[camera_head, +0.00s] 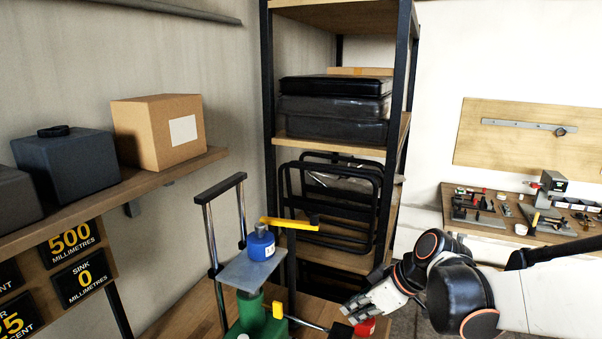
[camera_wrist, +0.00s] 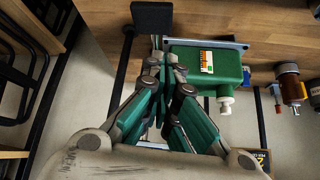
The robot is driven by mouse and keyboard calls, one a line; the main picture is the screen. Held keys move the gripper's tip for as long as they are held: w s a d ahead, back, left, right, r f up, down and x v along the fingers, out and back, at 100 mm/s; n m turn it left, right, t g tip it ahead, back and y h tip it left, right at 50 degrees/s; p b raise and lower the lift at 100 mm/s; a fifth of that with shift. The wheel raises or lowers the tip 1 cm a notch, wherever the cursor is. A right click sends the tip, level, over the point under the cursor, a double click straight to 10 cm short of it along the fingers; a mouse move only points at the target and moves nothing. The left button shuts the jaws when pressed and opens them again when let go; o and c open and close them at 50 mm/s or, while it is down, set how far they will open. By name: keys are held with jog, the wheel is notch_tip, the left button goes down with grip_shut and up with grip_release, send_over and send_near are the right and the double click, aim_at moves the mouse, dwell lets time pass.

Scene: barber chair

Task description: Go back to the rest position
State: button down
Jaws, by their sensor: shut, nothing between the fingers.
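My gripper (camera_wrist: 173,72) shows in the wrist view with its green-padded fingers drawn together at the tips. Nothing shows between them. In that view the tips overlap the left end of a green device body (camera_wrist: 205,65) with a label; I cannot tell whether they touch. A black pad (camera_wrist: 153,15) on a rod is just above the tips.
A yellow bar (camera_head: 290,223) and an upright black-and-chrome frame (camera_head: 220,185) stand by the plate. A shelf rack (camera_head: 400,130) with dark cases is behind. A wall shelf (camera_head: 70,220) with boxes is at left, a tool bench (camera_head: 480,218) at right. Floor shows in the wrist view.

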jog(key=s+d+m+t+h+b, duration=0.1)
jog(key=s+d+m+h+b, duration=0.2)
jog(key=s, duration=0.5)
jog(key=s+d+f+m+t+h+b, duration=0.1)
jog(key=s+d+m+t+h+b, duration=0.1)
jog(key=s+d+m, duration=0.4)
jog(key=s+m+h+b, duration=0.1)
jog(key=s, duration=0.1)
jog(key=shift+s+m, duration=0.35)
jog(key=shift+m, duration=0.05)
